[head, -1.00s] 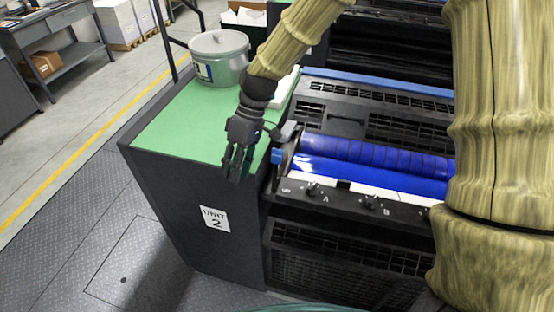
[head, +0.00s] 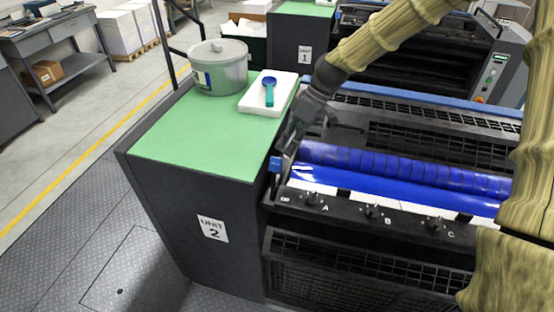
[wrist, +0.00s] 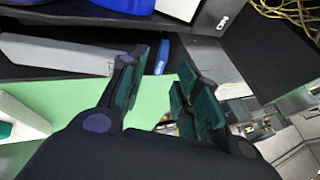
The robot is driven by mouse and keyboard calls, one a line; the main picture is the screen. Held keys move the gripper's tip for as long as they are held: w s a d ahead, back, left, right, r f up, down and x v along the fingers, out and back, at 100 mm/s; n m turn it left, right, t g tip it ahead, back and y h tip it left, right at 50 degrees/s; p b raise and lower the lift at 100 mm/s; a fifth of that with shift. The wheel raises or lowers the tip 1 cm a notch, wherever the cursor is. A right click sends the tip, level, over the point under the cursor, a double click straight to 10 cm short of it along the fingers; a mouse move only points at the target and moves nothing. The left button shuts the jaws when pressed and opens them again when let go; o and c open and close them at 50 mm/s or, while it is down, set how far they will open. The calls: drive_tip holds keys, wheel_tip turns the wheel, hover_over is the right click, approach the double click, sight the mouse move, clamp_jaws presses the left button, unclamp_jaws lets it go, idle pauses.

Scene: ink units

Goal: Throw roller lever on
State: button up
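The roller lever shows its blue handle (head: 276,164) at the left end of the blue rollers (head: 390,168) on unit 2, beside the green top's edge. My gripper (head: 285,145) points down just above and beside this handle, partly covering the lever's surroundings. In the wrist view my gripper (wrist: 163,75) is open, its fingers apart, and the blue handle (wrist: 161,54) appears in the gap between them, near the left finger. I cannot tell whether they touch. An "ON" mark (wrist: 222,22) shows at the upper right of the wrist view. The lever's arm is mostly hidden.
On the green top (head: 190,145) stand a grey lidded tin (head: 219,70) and a white tray (head: 262,108) holding a teal and blue tool (head: 269,90). Black knobs (head: 313,198) line the front panel. Unit 1 (head: 305,55) stands behind.

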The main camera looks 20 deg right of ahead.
sight(278, 164)
drive_tip(key=shift+p+x, duration=0.8)
drive_tip(key=shift+x, duration=2.6)
clamp_jaws()
